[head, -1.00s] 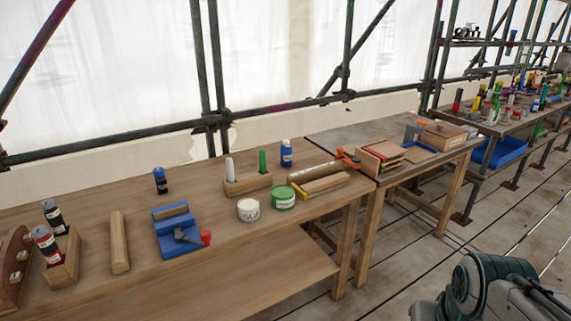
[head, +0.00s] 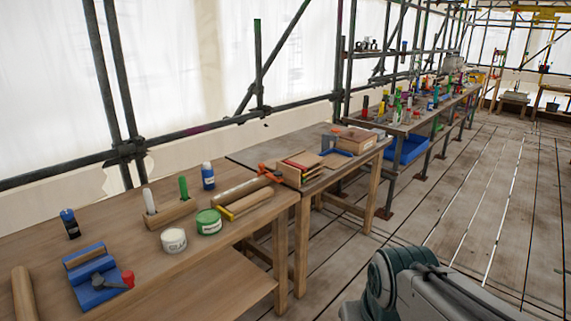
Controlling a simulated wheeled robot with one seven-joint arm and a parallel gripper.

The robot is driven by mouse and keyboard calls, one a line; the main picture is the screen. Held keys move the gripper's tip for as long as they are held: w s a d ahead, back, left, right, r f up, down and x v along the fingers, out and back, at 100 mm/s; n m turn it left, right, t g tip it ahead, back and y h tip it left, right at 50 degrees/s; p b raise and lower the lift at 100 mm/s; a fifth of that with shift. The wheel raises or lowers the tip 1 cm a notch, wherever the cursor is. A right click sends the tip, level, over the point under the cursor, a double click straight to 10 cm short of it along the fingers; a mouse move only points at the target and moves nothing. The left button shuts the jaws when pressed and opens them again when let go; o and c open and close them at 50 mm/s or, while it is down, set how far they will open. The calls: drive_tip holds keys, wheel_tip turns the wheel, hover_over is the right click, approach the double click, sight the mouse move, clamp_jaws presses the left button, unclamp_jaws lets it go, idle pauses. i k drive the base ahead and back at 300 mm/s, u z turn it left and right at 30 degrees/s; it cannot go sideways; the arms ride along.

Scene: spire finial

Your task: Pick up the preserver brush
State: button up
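I cannot make out for certain which thing is the preserver brush. On the near wooden bench (head: 130,250), a wooden block (head: 170,214) holds an upright green handle-like piece (head: 184,187) and an upright white one (head: 149,201). A green tin with a pale label (head: 209,222) and a white tin (head: 173,240) stand in front of the block. My gripper is not in view. Only a grey and dark green part of my arm shows at the bottom right, apart from the bench.
A blue bottle (head: 208,176), a wooden roll (head: 240,190) and a blue holder with a red-ended tool (head: 90,275) are on the near bench. A second table (head: 255,153) adjoins it. A long, crowded bench runs along the scaffolding. The plank floor (head: 480,210) is clear on the right.

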sight(184, 192)
drive_tip(key=u, duration=0.15)
drive_tip(key=i, duration=1.75)
drive_tip(key=u, duration=1.4)
drive_tip(key=i, duration=0.6)
drive_tip(key=u, duration=0.5)
